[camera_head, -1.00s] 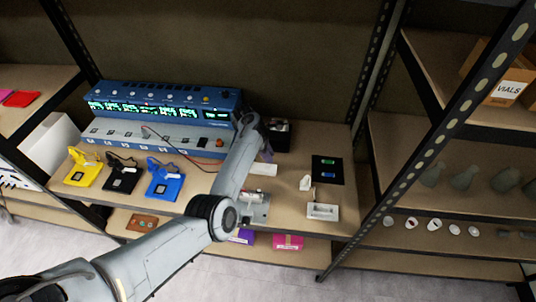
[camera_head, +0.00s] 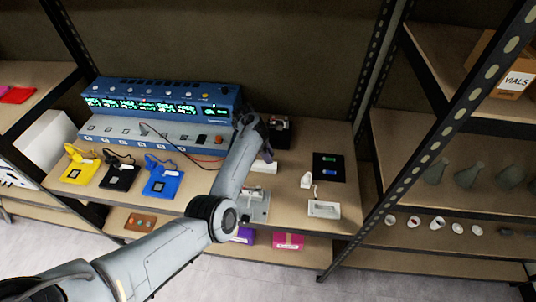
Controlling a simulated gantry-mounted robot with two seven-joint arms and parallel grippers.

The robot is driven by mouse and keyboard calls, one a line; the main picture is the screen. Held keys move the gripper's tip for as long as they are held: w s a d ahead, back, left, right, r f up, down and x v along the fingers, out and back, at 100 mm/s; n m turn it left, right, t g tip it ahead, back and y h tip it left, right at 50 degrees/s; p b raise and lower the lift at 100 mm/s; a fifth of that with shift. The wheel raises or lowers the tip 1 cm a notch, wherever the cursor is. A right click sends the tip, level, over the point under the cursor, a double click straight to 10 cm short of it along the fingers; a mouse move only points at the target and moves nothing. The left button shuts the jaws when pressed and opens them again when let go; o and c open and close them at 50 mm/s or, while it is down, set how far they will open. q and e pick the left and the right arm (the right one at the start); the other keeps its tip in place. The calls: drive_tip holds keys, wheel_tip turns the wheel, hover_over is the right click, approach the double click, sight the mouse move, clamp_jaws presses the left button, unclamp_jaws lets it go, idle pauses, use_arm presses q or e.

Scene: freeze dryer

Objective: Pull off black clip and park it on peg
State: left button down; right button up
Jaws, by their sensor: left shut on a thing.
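A thin black lead (camera_head: 152,132) and a red lead (camera_head: 208,159) run over the pale sloped panel (camera_head: 130,134) towards my arm. The black clip cannot be made out. A grey metal plate (camera_head: 257,207) with an upright fitting stands partly behind my arm; I cannot tell whether this is the peg. My right gripper is out of view.
Yellow (camera_head: 78,171), black (camera_head: 118,177) and blue (camera_head: 159,182) holders stand at the front left. A white block (camera_head: 263,167) lies below the gripper. A black mat (camera_head: 328,167) and a white corded unit (camera_head: 324,209) lie to the right. Shelf posts flank the bench.

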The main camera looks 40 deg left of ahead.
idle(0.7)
use_arm(q)
drive_tip(key=shift+p, duration=0.4)
idle(0.3)
drive_tip(key=shift+p, duration=0.95)
idle(1.3)
drive_tip(key=shift+f+b, duration=0.4)
drive_tip(key=shift+f, duration=0.1)
idle(0.4)
drive_tip(key=shift+f+b, duration=0.45)
drive_tip(key=shift+f, duration=0.25)
drive_tip(key=c, duration=0.9)
unclamp_jaws()
